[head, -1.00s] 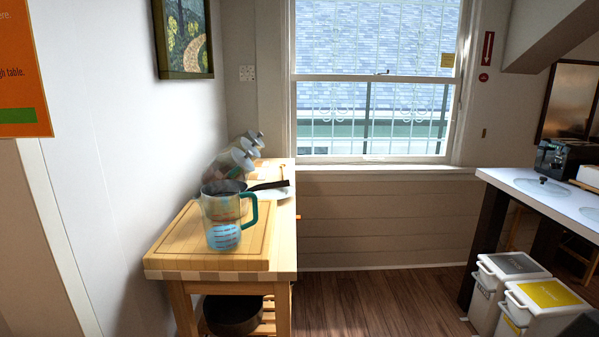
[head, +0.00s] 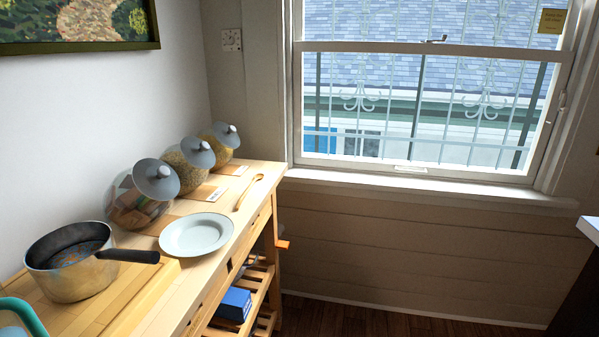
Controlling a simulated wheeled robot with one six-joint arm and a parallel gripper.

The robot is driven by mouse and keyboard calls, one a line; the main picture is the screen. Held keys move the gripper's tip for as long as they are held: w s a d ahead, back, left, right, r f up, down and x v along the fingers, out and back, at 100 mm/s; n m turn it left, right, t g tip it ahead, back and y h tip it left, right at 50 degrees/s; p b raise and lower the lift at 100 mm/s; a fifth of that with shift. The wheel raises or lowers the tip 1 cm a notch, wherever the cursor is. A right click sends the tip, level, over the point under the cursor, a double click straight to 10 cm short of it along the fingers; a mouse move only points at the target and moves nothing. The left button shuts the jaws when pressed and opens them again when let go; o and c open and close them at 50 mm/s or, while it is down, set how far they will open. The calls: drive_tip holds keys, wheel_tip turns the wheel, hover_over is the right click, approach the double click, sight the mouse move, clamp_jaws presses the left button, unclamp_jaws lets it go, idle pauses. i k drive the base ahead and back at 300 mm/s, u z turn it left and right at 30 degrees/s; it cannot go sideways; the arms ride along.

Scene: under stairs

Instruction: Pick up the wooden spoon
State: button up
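The wooden spoon (head: 248,191) lies on the far end of the light wooden table (head: 150,318), near its right edge. It is thin and pale brown, with its rounded end towards the window. It lies just beyond a pale plate (head: 197,235) and to the right of the glass jars. Nothing covers it. My gripper is not in view.
A saucepan (head: 70,262) stands at the near left, its dark handle pointing right. Three lidded jars (head: 143,195) line the wall side. A teal-handled jug (head: 20,318) is cut off at lower left. Below is a slatted shelf with a blue box (head: 234,304). Floor right of the table looks clear.

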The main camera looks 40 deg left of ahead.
sight(260, 176)
drive_tip(key=u, duration=0.25)
drive_tip(key=i, duration=1.6)
drive_tip(key=u, duration=1.65)
drive_tip(key=i, duration=1.15)
drive_tip(key=u, duration=1)
